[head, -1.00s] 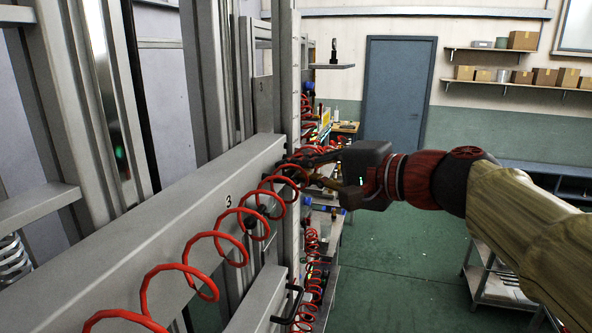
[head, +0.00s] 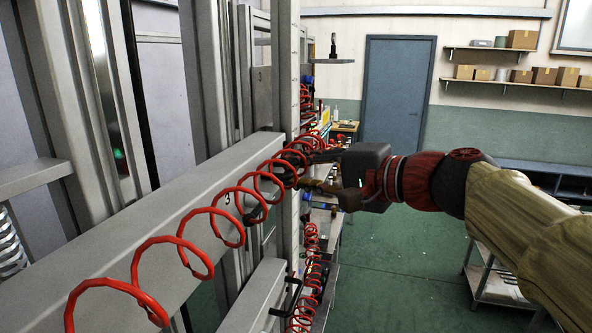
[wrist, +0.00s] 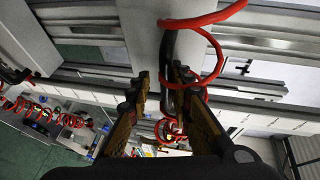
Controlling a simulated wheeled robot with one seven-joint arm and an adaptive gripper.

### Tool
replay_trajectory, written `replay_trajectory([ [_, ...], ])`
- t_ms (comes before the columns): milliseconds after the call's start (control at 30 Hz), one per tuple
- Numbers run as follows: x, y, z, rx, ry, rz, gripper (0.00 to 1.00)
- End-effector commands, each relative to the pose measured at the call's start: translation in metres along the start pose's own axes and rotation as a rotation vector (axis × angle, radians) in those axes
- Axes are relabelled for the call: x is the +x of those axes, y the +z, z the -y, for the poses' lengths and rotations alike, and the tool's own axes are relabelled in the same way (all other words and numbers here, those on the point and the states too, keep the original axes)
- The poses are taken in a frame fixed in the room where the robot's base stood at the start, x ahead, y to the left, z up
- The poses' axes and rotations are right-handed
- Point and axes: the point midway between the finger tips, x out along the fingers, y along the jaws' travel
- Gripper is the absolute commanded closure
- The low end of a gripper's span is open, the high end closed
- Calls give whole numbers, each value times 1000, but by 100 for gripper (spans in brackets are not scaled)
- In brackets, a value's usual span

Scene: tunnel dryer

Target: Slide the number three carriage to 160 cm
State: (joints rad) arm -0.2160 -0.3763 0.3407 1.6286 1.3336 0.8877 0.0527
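The number three carriage (head: 150,225) is a long grey beam running from the lower left toward the uprights. My gripper (head: 308,172) is at the beam's far end, by the upright. In the wrist view its two fingers (wrist: 160,82) stand apart on either side of a black handle (wrist: 168,72). A gap shows on the handle's left; contact on the right cannot be told. The scale marks are too small to read.
A lower grey beam (head: 252,295) with its own black handle (head: 292,297) lies beneath. A metal cart (head: 492,278) stands at right on the green floor (head: 400,260), which is clear in the middle. A blue door (head: 397,92) is at the back.

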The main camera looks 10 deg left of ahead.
Motion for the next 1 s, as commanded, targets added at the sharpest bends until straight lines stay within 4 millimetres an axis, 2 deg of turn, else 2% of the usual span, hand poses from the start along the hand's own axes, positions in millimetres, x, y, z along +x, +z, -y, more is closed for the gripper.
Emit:
replay_trajectory([
  [367, 0, 0, 0, 0, -1, -1, 83],
  [533, -9, -1, 2, -2, -3, -4, 83],
  [1000, -95, -1, 1, -1, -2, -6, 83],
])
